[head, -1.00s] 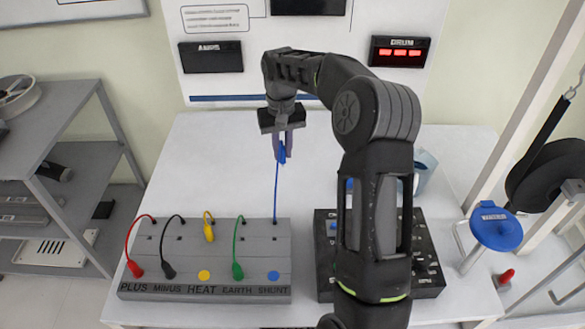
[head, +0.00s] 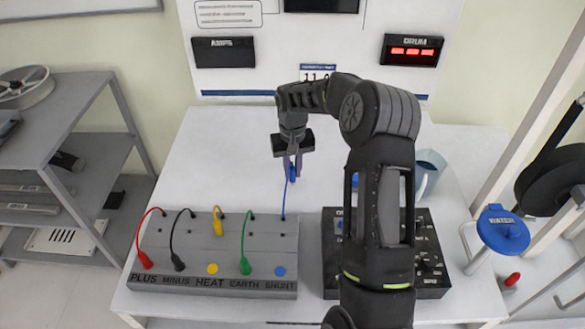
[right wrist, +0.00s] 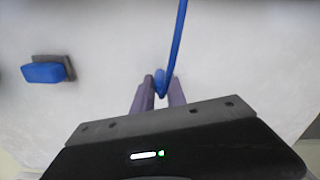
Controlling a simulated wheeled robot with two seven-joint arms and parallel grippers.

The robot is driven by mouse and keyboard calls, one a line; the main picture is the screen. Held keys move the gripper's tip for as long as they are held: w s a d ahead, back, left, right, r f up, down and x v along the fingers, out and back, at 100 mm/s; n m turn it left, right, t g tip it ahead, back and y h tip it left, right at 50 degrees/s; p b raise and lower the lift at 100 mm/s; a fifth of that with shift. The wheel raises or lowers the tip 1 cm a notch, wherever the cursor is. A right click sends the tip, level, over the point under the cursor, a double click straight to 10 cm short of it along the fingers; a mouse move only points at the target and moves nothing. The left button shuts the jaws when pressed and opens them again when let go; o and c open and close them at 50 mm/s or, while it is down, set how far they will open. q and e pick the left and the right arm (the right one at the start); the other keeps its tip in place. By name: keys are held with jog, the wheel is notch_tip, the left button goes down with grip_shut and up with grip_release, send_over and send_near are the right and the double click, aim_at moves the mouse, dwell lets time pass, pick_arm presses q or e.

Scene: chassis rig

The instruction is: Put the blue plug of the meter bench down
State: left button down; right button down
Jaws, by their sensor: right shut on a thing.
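The blue plug (head: 292,173) is between the fingers of my right gripper (head: 292,168), which is shut on it above the white table, behind the meter bench. It also shows in the right wrist view (right wrist: 160,84) between the fingertips. Its blue cord (head: 285,203) runs down to the back of the grey meter bench (head: 165,245). The bench is labelled PLUS, MINUS, HEAT, EARTH and SHUNT. A blue round spot (head: 280,271) sits above SHUNT. My left gripper is not in view.
Red (head: 146,260), black (head: 178,262), yellow (head: 218,227) and green (head: 245,265) plugs are on the bench. A black control box (head: 432,280) stands right, partly hidden by my arm. A blue block (right wrist: 43,72) lies on the table. Free table (head: 215,165) surrounds the gripper's left.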

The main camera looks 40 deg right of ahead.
aim_at(292, 167)
jog(key=shift+f, duration=0.15)
jog(key=c, duration=1.3)
grip_release()
jog(key=shift+c, duration=0.2)
notch_tip(292, 167, up, 12)
jog(key=b, duration=0.1)
jog(key=shift+r, duration=0.25)
